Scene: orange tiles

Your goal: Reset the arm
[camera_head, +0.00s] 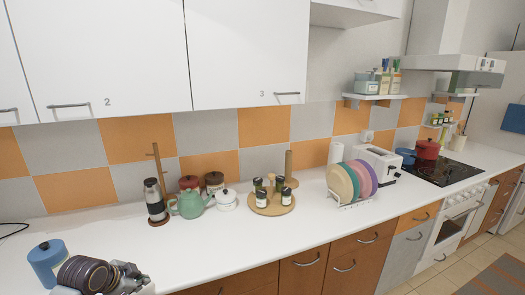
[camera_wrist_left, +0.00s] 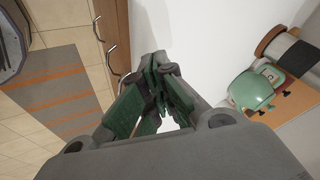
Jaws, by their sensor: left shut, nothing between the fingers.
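My left gripper (camera_wrist_left: 158,66) fills the middle of the left wrist view. Its dark fingers with green pads come together at the tips, with nothing between them, above the white counter and near its front edge. My right gripper is in neither view.
The white counter (camera_head: 300,225) holds a green teapot (camera_head: 188,204), a round wooden tray (camera_head: 271,208) with jars, a rack of coloured plates (camera_head: 352,182) and a toaster (camera_head: 377,163). A blue canister (camera_head: 48,264) stands at the left. Free counter lies in front of the teapot.

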